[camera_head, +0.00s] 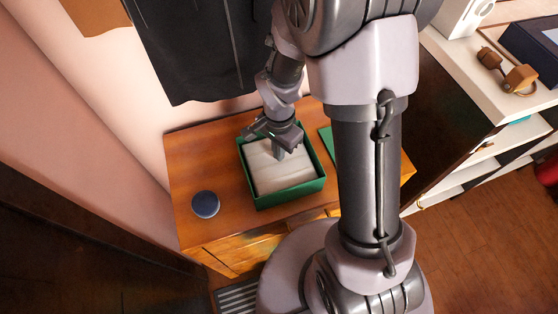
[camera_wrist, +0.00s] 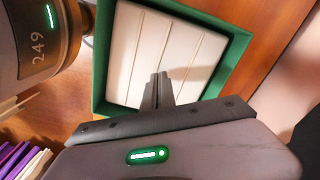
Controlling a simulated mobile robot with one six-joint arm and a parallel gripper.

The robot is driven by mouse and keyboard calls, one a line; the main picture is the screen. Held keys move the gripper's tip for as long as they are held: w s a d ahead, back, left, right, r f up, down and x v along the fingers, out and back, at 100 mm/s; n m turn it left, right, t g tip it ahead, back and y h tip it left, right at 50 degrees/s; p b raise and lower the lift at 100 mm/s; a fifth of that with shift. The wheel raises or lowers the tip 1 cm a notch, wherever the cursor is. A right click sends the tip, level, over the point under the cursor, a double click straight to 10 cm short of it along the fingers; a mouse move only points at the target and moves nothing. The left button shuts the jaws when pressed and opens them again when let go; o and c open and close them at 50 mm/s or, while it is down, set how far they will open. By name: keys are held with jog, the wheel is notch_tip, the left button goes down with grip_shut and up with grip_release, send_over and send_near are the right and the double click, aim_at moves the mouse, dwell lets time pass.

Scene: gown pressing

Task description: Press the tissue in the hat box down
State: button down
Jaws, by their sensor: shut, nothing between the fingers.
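The green hat box (camera_head: 291,196) stands open on a wooden cabinet. White tissue (camera_head: 283,176) with long creases fills it inside the walls. In the wrist view the green rim of the box (camera_wrist: 191,18) surrounds the tissue (camera_wrist: 180,52). My gripper (camera_head: 279,154) points down over the tissue, inside the outline of the box. Its fingers (camera_wrist: 159,78) are together with nothing between them. The fingertips are at or just above the tissue; I cannot tell whether they touch it.
The wooden cabinet top (camera_head: 190,165) also holds a round dark blue item (camera_head: 205,204) left of the box. A green flat piece (camera_head: 327,140), perhaps the lid, lies behind my arm. A dark garment (camera_head: 200,50) hangs behind. White shelves (camera_head: 480,110) stand at right.

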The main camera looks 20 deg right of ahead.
dwell(0.6)
jog(key=shift+f+b, duration=2.85)
jog(key=shift+r, duration=0.1)
notch_tip(320, 180, up, 11)
jog(key=p, duration=0.8)
